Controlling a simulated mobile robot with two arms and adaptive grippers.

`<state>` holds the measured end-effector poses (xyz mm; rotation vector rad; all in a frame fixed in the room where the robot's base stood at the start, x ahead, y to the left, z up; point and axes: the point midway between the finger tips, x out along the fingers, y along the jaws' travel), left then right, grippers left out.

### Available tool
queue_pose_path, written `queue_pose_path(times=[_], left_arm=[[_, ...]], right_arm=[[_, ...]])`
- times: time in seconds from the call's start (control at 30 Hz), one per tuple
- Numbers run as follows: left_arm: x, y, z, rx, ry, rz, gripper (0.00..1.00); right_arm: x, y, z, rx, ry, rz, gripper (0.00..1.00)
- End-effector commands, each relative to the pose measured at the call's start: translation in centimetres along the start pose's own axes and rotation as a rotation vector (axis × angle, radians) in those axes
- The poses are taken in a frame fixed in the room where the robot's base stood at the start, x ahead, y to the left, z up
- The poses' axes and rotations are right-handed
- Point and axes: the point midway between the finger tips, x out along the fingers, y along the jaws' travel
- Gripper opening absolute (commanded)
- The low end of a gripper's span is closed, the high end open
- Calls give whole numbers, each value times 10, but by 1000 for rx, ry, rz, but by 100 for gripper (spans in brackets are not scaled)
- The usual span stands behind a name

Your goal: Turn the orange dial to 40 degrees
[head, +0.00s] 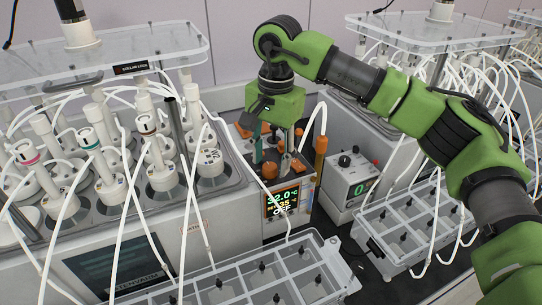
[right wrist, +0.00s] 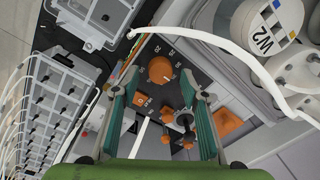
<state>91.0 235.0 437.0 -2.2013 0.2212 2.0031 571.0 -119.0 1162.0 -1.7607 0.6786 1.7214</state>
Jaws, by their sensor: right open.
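The orange dial (right wrist: 160,70) is a round knob on a dark panel with white numbers around it, in the right wrist view. My right gripper (right wrist: 155,88) is open, its two teal fingers spread on either side of the dial's panel. It appears empty, and the gap between fingers and dial cannot be judged. In the head view my right gripper (head: 283,163) points down over the heater unit, and its body and fingers hide much of the unit's top. My left gripper is not in view.
The unit's display (head: 282,203) reads 32.0 °C, with smaller text below. White hoses cross beside the gripper. A bath with several reactor bottles (head: 160,165) is at left, and a grey box with a green digit (head: 352,181) is at right. Compartment trays (head: 335,252) stand in front.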

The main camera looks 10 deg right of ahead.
Motion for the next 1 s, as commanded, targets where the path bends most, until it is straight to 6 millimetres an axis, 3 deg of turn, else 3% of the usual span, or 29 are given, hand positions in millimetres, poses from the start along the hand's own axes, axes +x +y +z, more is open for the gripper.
queue_pose_path(times=[0.4, 0.57, 1.0], left_arm=[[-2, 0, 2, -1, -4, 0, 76], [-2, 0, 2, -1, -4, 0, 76], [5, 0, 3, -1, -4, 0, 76]], right_arm=[[9, 0, 0, -1, 0, 0, 41], [9, 0, 0, -1, 0, 0, 2], [11, 0, 0, 66, 4, -1, 2]])
